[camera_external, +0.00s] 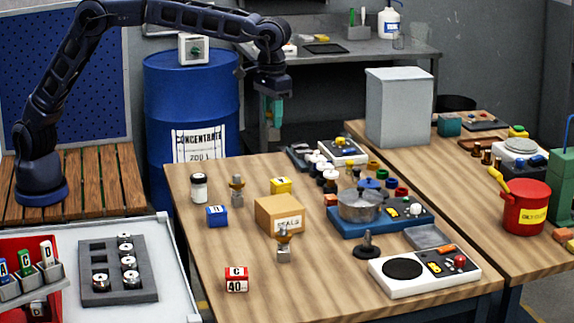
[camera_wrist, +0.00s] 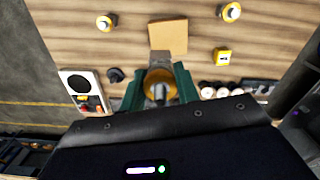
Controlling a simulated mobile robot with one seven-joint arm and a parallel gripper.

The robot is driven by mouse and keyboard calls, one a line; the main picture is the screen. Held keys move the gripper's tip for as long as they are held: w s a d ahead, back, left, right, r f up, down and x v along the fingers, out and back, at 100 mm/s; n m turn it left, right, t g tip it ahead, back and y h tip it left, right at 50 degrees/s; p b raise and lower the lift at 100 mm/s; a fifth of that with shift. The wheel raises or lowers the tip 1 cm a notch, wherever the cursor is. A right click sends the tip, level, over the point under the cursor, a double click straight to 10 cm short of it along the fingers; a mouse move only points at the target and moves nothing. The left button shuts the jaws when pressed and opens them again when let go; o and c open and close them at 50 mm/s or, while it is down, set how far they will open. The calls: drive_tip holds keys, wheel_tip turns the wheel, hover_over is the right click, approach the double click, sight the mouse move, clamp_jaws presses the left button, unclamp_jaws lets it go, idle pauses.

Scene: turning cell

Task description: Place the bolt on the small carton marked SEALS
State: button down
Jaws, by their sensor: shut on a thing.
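The small carton marked SEALS (camera_external: 280,216) is a brown box on the near wooden table; its plain top shows in the wrist view (camera_wrist: 168,37). My gripper (camera_external: 272,112) hangs high behind the carton, well above the table, with its green fingers pointing down. In the wrist view my gripper (camera_wrist: 158,84) is shut on the bolt (camera_wrist: 159,91), which shows as a grey shaft with a brassy round part between the fingers. The carton is apart from the bolt. In the external view the bolt is too small to make out clearly.
Two brass-and-grey fittings (camera_external: 283,247) (camera_external: 237,190), a yellow block (camera_external: 281,185) and a blue block (camera_external: 216,216) surround the carton. A red block (camera_external: 237,279) lies in front. The carton's top is bare.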

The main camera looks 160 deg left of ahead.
drive_tip(key=s+a+r, duration=0.1)
drive_tip(key=s+a, duration=0.1)
hover_over(279, 203)
wheel_tip(279, 203, down, 20)
drive_tip(key=shift+r, duration=0.15)
idle(0.5)
drive_tip(key=shift+w, duration=0.1)
drive_tip(key=c, duration=1)
unclamp_jaws()
drive_tip(key=shift+c, duration=0.2)
wheel_tip(279, 203, up, 12)
